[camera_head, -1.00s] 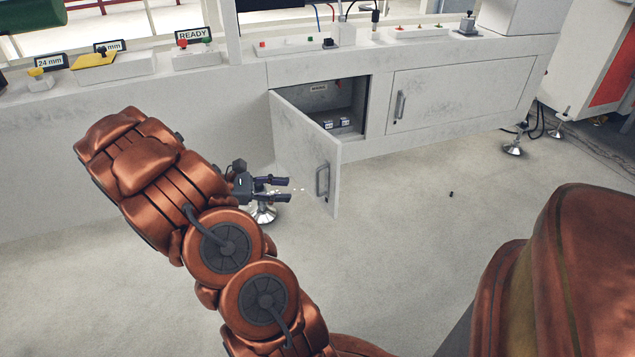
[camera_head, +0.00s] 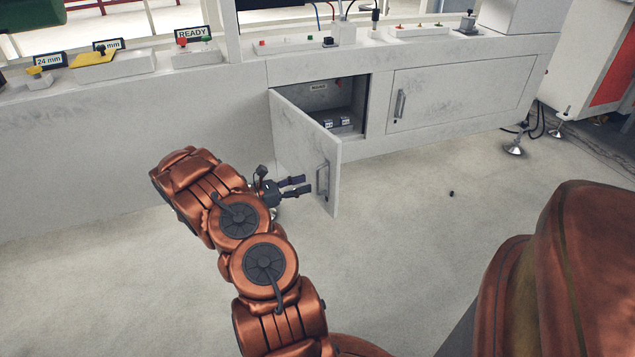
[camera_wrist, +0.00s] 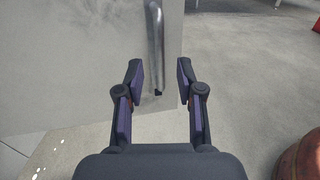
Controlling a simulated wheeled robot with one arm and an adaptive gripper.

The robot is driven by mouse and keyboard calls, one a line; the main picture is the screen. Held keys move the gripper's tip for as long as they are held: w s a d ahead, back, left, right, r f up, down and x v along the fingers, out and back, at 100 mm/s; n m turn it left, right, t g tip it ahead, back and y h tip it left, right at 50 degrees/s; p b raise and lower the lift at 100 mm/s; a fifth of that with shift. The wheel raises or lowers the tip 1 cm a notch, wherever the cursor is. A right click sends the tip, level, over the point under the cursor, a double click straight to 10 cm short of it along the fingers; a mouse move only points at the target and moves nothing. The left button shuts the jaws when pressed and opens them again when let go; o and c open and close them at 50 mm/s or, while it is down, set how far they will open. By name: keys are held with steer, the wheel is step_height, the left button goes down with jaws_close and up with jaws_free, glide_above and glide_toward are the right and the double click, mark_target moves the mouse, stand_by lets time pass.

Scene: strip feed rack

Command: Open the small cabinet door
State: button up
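The small cabinet door (camera_head: 304,140) stands ajar, swung out from the left side of its opening. Its vertical metal handle (camera_head: 322,181) is near the door's free edge. My gripper (camera_head: 306,186) is open and empty, just left of the handle in the head view. In the wrist view the handle (camera_wrist: 155,45) is ahead of my gripper (camera_wrist: 159,75), and its lower end appears between or just beyond the fingertips. I cannot tell whether they touch. Inside the cabinet (camera_head: 340,105) are small boxes on the floor.
A second, wider cabinet door (camera_head: 460,90) to the right is closed. The counter above carries buttons, small blocks and a READY sign (camera_head: 193,34). The floor (camera_head: 410,230) right of the open door is mostly clear, with a small dark piece (camera_head: 451,194) on it.

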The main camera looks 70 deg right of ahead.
mark_target(317, 192)
steer(key=shift+b+x, duration=0.8)
steer(key=shift+x, duration=2.05)
jaws_close()
